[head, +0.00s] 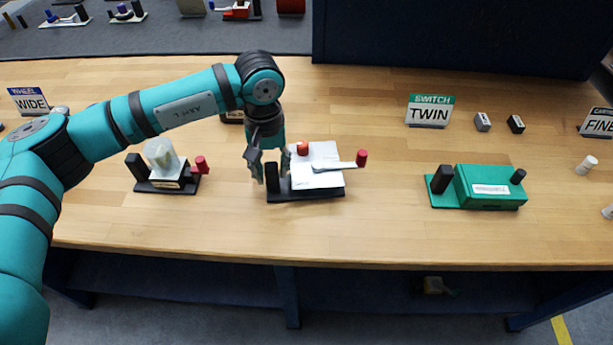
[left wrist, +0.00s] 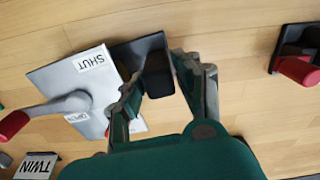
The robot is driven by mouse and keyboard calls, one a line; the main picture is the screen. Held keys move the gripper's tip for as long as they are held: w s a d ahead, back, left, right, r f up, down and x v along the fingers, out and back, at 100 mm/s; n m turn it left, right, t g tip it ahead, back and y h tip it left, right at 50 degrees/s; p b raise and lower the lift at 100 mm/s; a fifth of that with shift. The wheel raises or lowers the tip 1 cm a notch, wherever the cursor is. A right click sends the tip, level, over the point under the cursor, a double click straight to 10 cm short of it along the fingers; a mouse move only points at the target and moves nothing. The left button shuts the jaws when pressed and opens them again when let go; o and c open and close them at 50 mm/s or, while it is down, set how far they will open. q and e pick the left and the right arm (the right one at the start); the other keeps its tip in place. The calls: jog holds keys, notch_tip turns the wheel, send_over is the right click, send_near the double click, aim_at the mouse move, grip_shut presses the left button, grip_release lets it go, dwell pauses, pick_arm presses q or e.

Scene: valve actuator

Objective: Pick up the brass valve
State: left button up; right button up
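No part clearly reads as brass. The likeliest valve unit is a white block (head: 318,172) with a grey lever (head: 333,166), red knobs and a black base (head: 305,196). A black upright post (head: 271,180) stands at the base's left end. In the left wrist view the block (left wrist: 62,68) bears a "SHUT" label, and the lever (left wrist: 62,106) lies across it. My left gripper (head: 271,165) is open, its fingers above and either side of the post. The post (left wrist: 157,75) shows between the fingertips (left wrist: 157,78); contact cannot be told. My right gripper is out of view.
A unit with a clear dome (head: 162,155) and red knob stands to the left. A green box unit (head: 490,187) is at right, below the "TWIN" sign (head: 430,112). A sign behind my arm is partly hidden. The bench (head: 390,225) is clear between the units.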

pick_arm(q)
jog(key=shift+f, duration=0.45)
grip_shut()
jog(key=shift+d+r, duration=0.1)
jog(key=shift+r, duration=0.05)
notch_tip(320, 180, up, 9)
jog(key=shift+f, duration=4.2)
